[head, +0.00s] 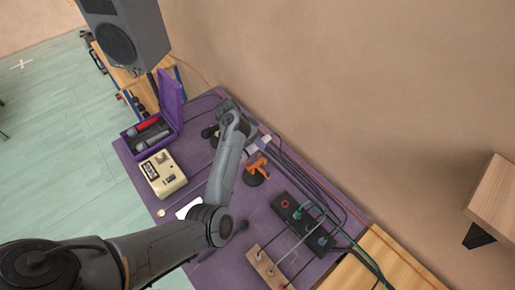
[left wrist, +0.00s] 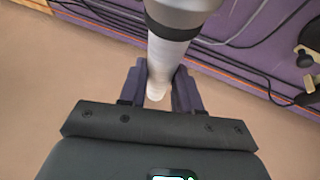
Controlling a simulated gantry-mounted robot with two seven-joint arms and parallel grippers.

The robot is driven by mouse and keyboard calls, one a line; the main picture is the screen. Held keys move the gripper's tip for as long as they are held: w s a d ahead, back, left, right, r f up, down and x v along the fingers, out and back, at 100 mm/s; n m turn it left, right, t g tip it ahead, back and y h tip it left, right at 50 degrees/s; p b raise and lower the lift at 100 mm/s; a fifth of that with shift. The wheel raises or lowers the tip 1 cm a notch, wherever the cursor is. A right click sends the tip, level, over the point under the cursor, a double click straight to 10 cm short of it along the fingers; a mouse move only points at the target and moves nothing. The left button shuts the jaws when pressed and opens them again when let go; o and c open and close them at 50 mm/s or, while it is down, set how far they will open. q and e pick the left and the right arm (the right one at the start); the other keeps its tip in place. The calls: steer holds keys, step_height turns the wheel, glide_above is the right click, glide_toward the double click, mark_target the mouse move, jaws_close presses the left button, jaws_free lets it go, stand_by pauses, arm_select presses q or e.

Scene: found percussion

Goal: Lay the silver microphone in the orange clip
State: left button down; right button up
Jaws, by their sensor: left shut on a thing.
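My left gripper (left wrist: 160,88) is shut on the silver microphone (left wrist: 172,50), with a finger on each side of its pale handle. A black ring and a wider silver part show toward the top of the left wrist view. In the head view my left gripper (head: 250,132) is over the far side of the purple table, partly hidden by my arm. The orange clip (head: 257,163) stands on a dark round base just nearer than the gripper, apart from it. I cannot clearly make out the clip in the left wrist view. My right gripper is not in view.
An open purple case (head: 173,102) holds red and grey microphones. A cream box (head: 163,174) stands nearer. A black pedal board (head: 303,222) with cables and a wooden block (head: 270,268) lie at the right. Cables run along the wall edge. A speaker (head: 125,38) stands behind.

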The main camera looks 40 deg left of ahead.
arm_select(q)
steer(key=shift+s+d+f, duration=0.15)
steer(key=shift+d, duration=0.05)
